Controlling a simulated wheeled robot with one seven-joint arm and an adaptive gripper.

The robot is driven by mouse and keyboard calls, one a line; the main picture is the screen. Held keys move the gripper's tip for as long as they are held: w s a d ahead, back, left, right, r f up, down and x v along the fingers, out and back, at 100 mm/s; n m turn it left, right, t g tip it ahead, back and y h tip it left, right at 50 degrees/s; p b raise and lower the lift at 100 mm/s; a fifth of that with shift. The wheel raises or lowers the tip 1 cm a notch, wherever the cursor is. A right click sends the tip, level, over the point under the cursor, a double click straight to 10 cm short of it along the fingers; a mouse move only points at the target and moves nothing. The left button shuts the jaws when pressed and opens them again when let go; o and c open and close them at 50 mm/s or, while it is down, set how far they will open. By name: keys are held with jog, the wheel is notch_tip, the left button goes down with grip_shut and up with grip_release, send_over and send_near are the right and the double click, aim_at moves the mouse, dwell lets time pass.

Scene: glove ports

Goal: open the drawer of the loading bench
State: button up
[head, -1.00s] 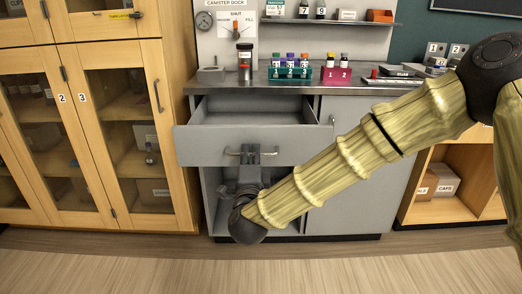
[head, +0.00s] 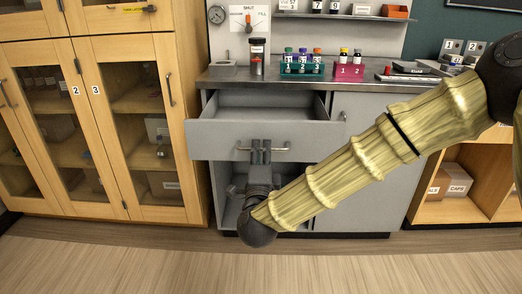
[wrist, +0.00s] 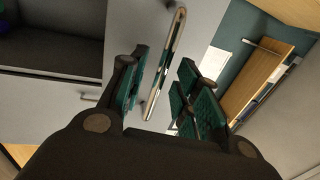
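The grey loading bench (head: 365,180) has its top drawer (head: 222,139) pulled well out, and the empty-looking inside shows. A metal bar handle (head: 284,149) runs across the drawer front. My gripper (head: 261,151) is at the middle of this handle, reaching up from below. In the wrist view, the handle (wrist: 165,70) passes between the two fingers of my gripper (wrist: 160,92), with gaps showing on both sides. The fingers are apart and not closed on the bar. Whether one finger lightly touches it I cannot tell.
On the bench top stand a dark canister (head: 257,58), a teal vial rack (head: 302,66) and a magenta rack (head: 348,70). Below the drawer is an open compartment (head: 228,190). Wooden glass-door cabinets (head: 140,130) stand left, a shelf with boxes (head: 455,184) right. The floor in front is clear.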

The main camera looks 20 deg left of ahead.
jog(key=v, duration=1)
jog(key=shift+s, duration=0.1)
jog(key=d+f+n+g+h, duration=0.1)
jog(key=d+f+n+g, duration=0.45)
jog(key=f, duration=0.75)
jog(key=d+f+n+g, duration=0.2)
jog(key=d+f, duration=0.6)
jog(key=f, duration=0.6)
jog(key=s+d+f+n+g+h, duration=0.2)
jog(key=s+d+f+g, duration=0.2)
jog(key=s+d+f, duration=0.55)
jog(key=s+d+f+n+g+h, duration=0.25)
jog(key=s+d+f, duration=0.35)
jog(key=d+f, duration=0.55)
jog(key=s+d+n+g+h+p, duration=0.15)
jog(key=s+d+g, duration=0.35)
jog(key=s+d, duration=0.7)
notch_tip(320, 180, up, 27)
jog(key=p, duration=2.7)
jog(key=shift+w+d+h, duration=0.4)
jog(key=shift+w+d, duration=0.05)
